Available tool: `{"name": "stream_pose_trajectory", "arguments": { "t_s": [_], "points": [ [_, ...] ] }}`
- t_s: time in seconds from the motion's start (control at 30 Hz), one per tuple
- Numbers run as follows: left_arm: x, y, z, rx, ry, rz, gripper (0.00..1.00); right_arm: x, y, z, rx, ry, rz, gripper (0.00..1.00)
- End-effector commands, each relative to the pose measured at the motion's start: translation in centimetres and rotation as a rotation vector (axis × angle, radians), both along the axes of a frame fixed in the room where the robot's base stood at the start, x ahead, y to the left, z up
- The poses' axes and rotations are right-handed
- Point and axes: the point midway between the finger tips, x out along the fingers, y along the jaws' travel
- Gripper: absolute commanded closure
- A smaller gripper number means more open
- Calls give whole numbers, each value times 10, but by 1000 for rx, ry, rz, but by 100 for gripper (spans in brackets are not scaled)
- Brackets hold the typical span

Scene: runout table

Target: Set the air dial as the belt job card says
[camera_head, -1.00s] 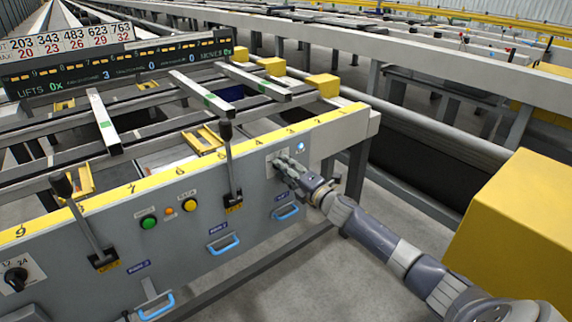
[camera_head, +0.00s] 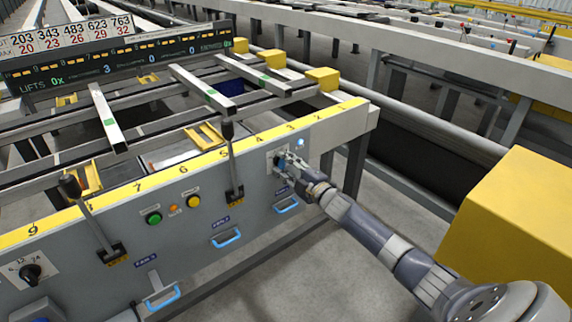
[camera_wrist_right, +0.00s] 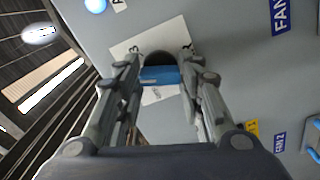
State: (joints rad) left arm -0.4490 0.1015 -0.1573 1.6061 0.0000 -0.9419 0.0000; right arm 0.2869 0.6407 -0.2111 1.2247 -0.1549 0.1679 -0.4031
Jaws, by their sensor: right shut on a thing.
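A dial with a dark round knob and a blue bar across it (camera_wrist_right: 160,75) sits on a white plate (camera_head: 270,160) near the right end of the grey panel. I take it as the air dial; its label is cut off and its setting is hidden by my fingers. My right gripper (camera_head: 284,162) is at this dial. In the right wrist view its two fingers (camera_wrist_right: 158,78) stand on either side of the knob, shut on it. A blue lamp (camera_head: 299,142) glows just above. My left gripper is not in view. I cannot make out a belt job card.
Another black dial (camera_head: 31,273) is at the panel's left end. Two levers (camera_head: 233,165), a green button (camera_head: 153,219), a yellow button (camera_head: 194,201) and blue handles (camera_head: 227,238) line the panel. A number board (camera_head: 120,57) stands behind. A yellow block (camera_head: 520,215) is right of my arm.

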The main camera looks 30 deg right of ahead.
Motion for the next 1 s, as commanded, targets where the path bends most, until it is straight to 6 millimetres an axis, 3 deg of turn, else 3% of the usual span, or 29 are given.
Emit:
{"name": "stream_pose_trajectory", "arguments": {
  "t_s": [0.37,0.4,0.5,0.83,1.0],
  "points": [
    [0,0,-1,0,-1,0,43,0,-1,-1,4,2,-2,89],
    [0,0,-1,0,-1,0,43,0,-1,-1,4,2,-2,63],
    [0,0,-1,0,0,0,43,0,-1,-1,3,2,-2,45],
    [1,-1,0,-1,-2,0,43,-1,0,0,3,2,-1,45],
    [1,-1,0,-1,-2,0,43,-11,-1,-1,3,2,0,45]
  ]
}}
